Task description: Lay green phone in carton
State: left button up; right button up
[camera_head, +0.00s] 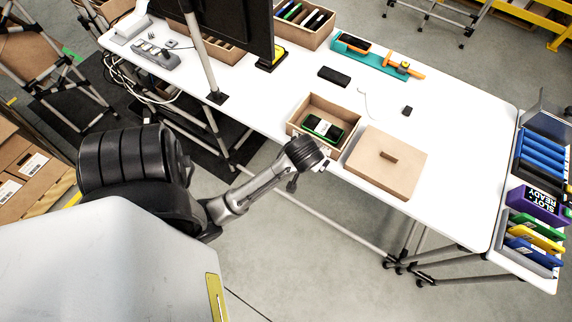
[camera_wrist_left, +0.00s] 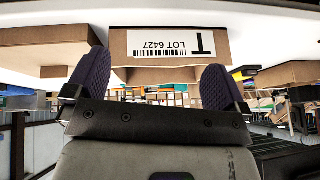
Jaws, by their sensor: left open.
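The green phone (camera_head: 323,127), dark-faced with green edges, lies inside the open brown carton (camera_head: 336,106) near the table's front edge. Whether it lies fully flat on the bottom is hard to tell. My left gripper (camera_head: 321,164) is just in front of the carton at the table edge, and the phone is not in it. In the left wrist view its two purple-padded fingers (camera_wrist_left: 157,75) are spread apart with nothing between them. A brown carton wall with a LOT 6427 label (camera_wrist_left: 170,44) is ahead of them. My right gripper is in neither view.
A brown lid with a small handle (camera_head: 385,176) lies right of the carton. Behind are a black box (camera_head: 334,76), a teal tray (camera_head: 372,57) and a monitor (camera_head: 225,22) on a pole. Racks of coloured cases (camera_head: 535,240) stand at the right. White table (camera_head: 450,150) is clear between.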

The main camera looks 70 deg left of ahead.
pick_arm(q)
jog(key=s+d+f+m+h, duration=0.1)
jog(key=s+d+m+h, duration=0.3)
jog(key=s+d+m, duration=0.4)
jog(key=s+d, duration=0.4)
jog(key=d, duration=0.4)
jog(key=shift+s+d+f+m+h, duration=0.3)
jog(key=shift+d+f+m+h, duration=0.05)
jog(key=shift+f+m+h, duration=0.05)
